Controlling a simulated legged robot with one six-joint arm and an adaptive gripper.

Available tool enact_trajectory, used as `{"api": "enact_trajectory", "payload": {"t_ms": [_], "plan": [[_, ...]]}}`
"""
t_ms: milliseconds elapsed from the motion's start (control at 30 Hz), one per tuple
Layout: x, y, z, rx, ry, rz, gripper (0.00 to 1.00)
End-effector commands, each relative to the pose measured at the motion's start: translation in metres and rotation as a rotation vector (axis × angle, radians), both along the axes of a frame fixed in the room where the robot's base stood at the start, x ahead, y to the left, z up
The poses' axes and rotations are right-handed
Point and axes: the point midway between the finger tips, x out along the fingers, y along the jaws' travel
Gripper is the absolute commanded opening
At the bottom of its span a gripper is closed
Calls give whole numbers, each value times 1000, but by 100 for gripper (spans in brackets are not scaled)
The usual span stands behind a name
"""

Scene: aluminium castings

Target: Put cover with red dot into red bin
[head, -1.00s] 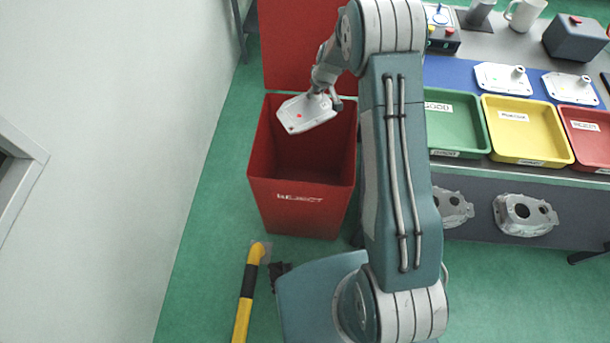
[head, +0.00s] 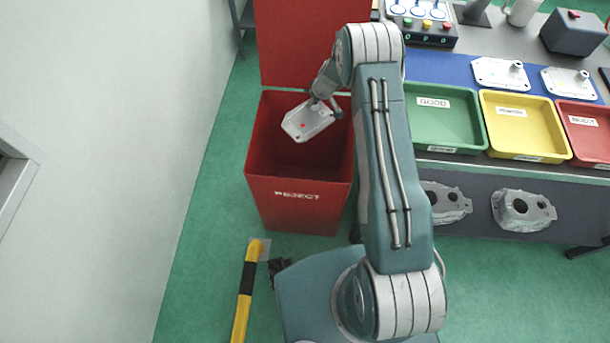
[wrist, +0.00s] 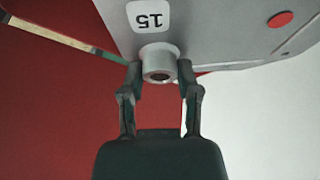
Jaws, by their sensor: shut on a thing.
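The cover with the red dot (head: 308,121) is a flat silver plate held over the mouth of the red bin (head: 299,197), which is marked REJECT and has its lid up. My gripper (head: 325,103) is shut on the cover's round boss. In the wrist view my gripper (wrist: 160,82) has its two fingers on either side of the boss. The cover (wrist: 215,30) shows a label reading 15 and its red dot there. The cover is tilted in the head view, and the bin's floor below is partly hidden by it.
A green tray (head: 424,142), a yellow tray (head: 513,148) and a smaller red tray (head: 590,147) stand on the bench at right. Two more covers lie behind them on a blue mat (head: 455,70). A yellow and black barrier (head: 247,280) stands in front of the bin.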

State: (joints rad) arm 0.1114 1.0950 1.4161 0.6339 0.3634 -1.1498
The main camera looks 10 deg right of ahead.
Motion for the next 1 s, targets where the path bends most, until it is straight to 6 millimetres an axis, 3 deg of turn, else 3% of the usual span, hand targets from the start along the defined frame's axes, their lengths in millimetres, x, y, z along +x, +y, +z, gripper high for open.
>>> {"api": "enact_trajectory", "payload": {"t_ms": [400, 433, 500, 1000], "plan": [[0, 0, -8, 0, -1, -1, 0], [0, 0, -8, 0, -1, -1, 51], [0, 0, -8, 0, -1, -1, 83], [-2, -1, -3, 0, 0, -1, 83]]}}
